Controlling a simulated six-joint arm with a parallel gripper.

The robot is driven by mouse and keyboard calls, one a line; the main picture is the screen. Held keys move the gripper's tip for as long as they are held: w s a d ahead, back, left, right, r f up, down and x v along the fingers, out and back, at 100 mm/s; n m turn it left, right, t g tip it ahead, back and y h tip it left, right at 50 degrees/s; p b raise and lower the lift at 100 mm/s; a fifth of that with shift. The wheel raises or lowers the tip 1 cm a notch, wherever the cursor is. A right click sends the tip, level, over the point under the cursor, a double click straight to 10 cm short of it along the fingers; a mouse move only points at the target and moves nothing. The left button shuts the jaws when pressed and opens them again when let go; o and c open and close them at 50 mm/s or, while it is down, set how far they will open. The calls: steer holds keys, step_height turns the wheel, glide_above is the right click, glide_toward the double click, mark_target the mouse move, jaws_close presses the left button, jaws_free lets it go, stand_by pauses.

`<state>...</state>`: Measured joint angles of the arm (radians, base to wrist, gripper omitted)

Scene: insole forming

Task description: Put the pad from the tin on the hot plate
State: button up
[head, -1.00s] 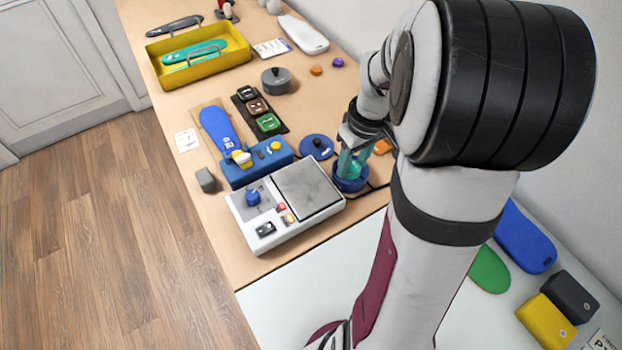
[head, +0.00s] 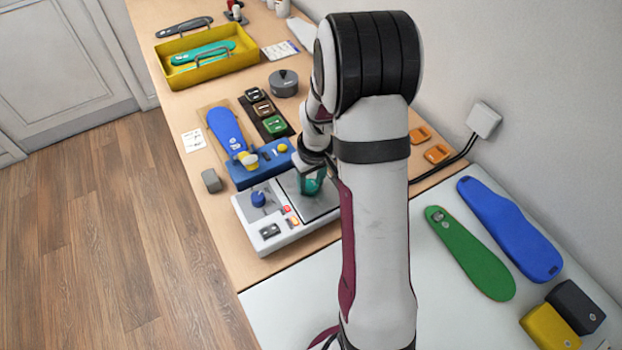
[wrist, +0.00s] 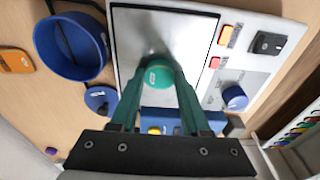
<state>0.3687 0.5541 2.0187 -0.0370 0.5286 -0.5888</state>
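The hot plate (head: 300,208) is a square grey metal surface on a white unit with a blue knob. It also shows in the wrist view (wrist: 195,35). My gripper (head: 313,185) is over this plate, its green fingers pointing down. In the wrist view the fingertips close on a round teal pad (wrist: 158,76) in front of the plate; I cannot tell whether the pad touches the metal. The blue round tin (wrist: 68,62) stands open beside the unit, and I see no pad in it. The arm hides the tin in the head view. A blue lid (wrist: 98,99) lies near it.
A blue block (head: 262,168) with a blue insole stands right behind the unit. Orange pieces (head: 437,154) lie to the right, and a dark grey pot (head: 284,84) is farther back. Green and blue insoles (head: 470,255) lie on the white table at the right.

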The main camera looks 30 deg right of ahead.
mark_target(314, 190)
steer(key=o, duration=0.4)
steer(key=shift+o, duration=0.2)
step_height(314, 190, up, 12)
steer(key=s, duration=0.2)
steer(key=s+a+r+m+y, duration=0.1)
steer(key=s+a+r+m, duration=0.1)
steer(key=s+a, duration=0.6)
steer(key=s+a+r+m+g, duration=0.1)
steer(key=s+a+r+m, duration=0.1)
steer(key=s+a, duration=0.6)
steer(key=s+m, duration=0.1)
steer(key=s, duration=0.4)
steer(key=shift+s+a+m+g+y, duration=0.25)
steer(key=shift+m+g+y, duration=0.05)
steer(key=shift+y, duration=0.1)
